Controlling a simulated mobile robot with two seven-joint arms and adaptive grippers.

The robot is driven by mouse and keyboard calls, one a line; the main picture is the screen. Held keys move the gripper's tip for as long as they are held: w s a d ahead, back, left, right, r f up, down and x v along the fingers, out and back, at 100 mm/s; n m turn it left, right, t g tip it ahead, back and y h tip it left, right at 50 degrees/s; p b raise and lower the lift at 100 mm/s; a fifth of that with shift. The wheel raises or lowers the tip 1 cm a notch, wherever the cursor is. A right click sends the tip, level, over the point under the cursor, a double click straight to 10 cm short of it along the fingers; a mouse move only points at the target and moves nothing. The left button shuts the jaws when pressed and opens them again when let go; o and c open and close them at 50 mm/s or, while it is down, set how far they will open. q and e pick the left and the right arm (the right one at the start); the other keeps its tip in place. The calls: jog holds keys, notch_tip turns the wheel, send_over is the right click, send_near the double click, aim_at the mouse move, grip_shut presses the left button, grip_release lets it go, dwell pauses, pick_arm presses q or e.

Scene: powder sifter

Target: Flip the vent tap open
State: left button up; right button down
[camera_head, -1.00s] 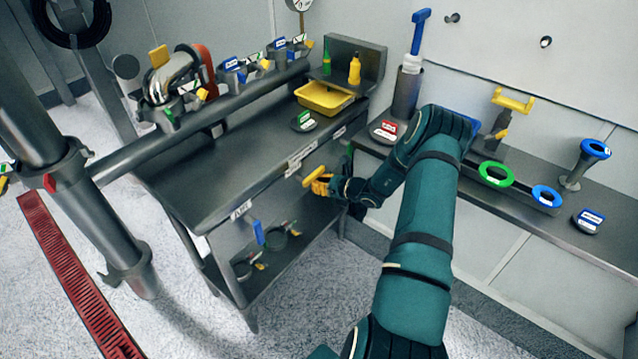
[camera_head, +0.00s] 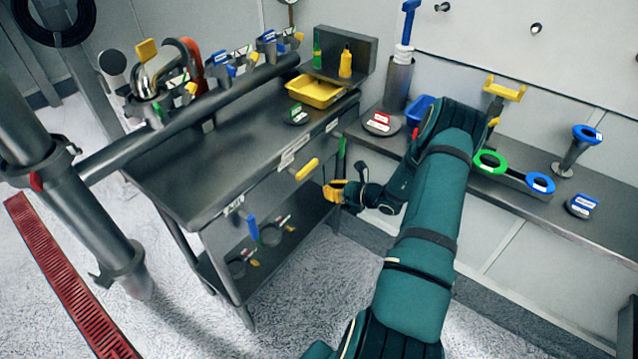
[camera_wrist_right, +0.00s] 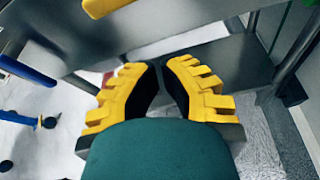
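Which fitting is the vent tap I cannot tell for sure. A pipe (camera_head: 185,116) above the bench carries several small fittings with coloured levers. A metal elbow (camera_head: 155,75) with a yellow lever (camera_head: 146,48) stands at its left end. An upright green bar (camera_head: 341,155) is near the bench's right end; green also shows in the right wrist view (camera_wrist_right: 284,20). My right gripper (camera_head: 335,191) is below the bench top, left of the wall shelf, apart from these fittings. In the right wrist view its yellow-backed fingers (camera_wrist_right: 160,70) nearly meet at the tips, with nothing between them. My left gripper is not in view.
The steel bench (camera_head: 195,185) has a yellow drawer handle (camera_head: 306,169) just left of the right gripper. A yellow tray (camera_head: 315,92) sits on top. A wall shelf (camera_head: 525,205) holds green and blue rings. The lower bench shelf (camera_head: 290,235) holds small fittings.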

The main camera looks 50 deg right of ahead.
jog(key=shift+v, duration=1.2)
jog(key=shift+a, duration=0.2)
jog(key=a+f+n+g+y, duration=0.3)
jog(key=a+n+g, duration=0.25)
jog(key=a, duration=0.65)
jog(key=a+f+n+g+y, duration=0.35)
jog(key=a+n, duration=0.25)
jog(key=a, duration=0.7)
jog(key=s+a+r+n+g+h, duration=0.1)
jog(key=s+a+n, duration=0.3)
jog(key=a+n, duration=0.6)
jog(key=s+a+r+n+g+h, duration=0.1)
jog(key=s+a+n+h, duration=0.3)
jog(key=a+n, duration=0.6)
jog(key=n+g, duration=0.1)
jog(key=n, duration=0.2)
jog(key=shift+a+r+n, duration=0.2)
jog(key=shift+a+n, duration=0.05)
jog(key=shift+n, duration=0.1)
